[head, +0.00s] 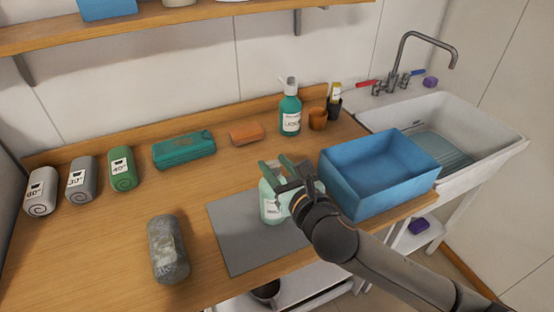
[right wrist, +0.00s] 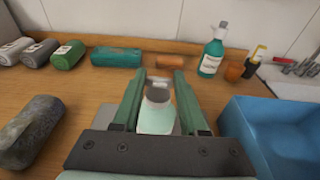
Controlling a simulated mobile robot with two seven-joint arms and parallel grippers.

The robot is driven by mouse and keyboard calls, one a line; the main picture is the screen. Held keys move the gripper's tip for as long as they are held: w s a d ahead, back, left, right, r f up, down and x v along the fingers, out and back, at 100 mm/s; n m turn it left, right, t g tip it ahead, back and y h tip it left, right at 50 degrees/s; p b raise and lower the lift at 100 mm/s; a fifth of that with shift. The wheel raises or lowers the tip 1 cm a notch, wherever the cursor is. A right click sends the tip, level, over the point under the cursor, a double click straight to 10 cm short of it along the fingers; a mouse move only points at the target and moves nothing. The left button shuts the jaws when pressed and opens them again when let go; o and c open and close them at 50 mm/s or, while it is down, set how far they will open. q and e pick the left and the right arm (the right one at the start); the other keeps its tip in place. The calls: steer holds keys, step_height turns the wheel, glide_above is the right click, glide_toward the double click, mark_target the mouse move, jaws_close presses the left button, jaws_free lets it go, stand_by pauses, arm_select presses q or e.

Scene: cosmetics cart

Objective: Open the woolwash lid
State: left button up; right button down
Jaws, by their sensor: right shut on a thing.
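The woolwash appears to be the pale green bottle (head: 268,204) with a white label, upright on the grey mat (head: 232,236). My right gripper (head: 281,171) is at its upper part, one finger on each side, shut on the bottle. In the right wrist view the bottle's pale shoulder (right wrist: 157,118) shows between the two green fingers (right wrist: 160,88). A small whitish and grey top shows there beyond the shoulder; I cannot tell whether the lid is open. The gripper hides part of the bottle in the head view. My left gripper is not in view.
A blue bin (head: 343,186) stands close to the right of the bottle. A teal bottle (head: 290,115) and orange cup (head: 318,119) stand behind. A grey roll (head: 167,250) lies left of the mat. Rolled towels (head: 122,169) and a teal case (head: 184,149) are at the back left.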

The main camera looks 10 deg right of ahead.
steer(key=g, duration=0.1)
steer(key=w+r+g+h, duration=0.1)
steer(key=g, duration=0.2)
steer(key=shift+w+a+r, duration=0.2)
steer(key=shift+w, duration=0.05)
steer(key=g, duration=0.1)
steer(key=w+g+h, duration=0.1)
steer(key=shift+a+r+g, duration=0.1)
steer(key=shift+a+g, duration=0.05)
steer(key=shift+g, duration=0.25)
steer(key=g, duration=0.1)
steer(key=g+h, duration=0.1)
steer(key=shift+w+a+g, duration=0.2)
steer(key=shift+w+g, duration=0.2)
steer(key=shift+w+a+g+h, duration=0.15)
steer(key=shift+g+h, duration=0.15)
steer(key=shift+g, duration=0.4)
steer(key=shift+f, duration=0.25)
steer(key=c, duration=0.8)
jaws_free()
steer(key=shift+c, duration=0.2)
steer(key=o, duration=0.4)
steer(key=shift+r, duration=0.1)
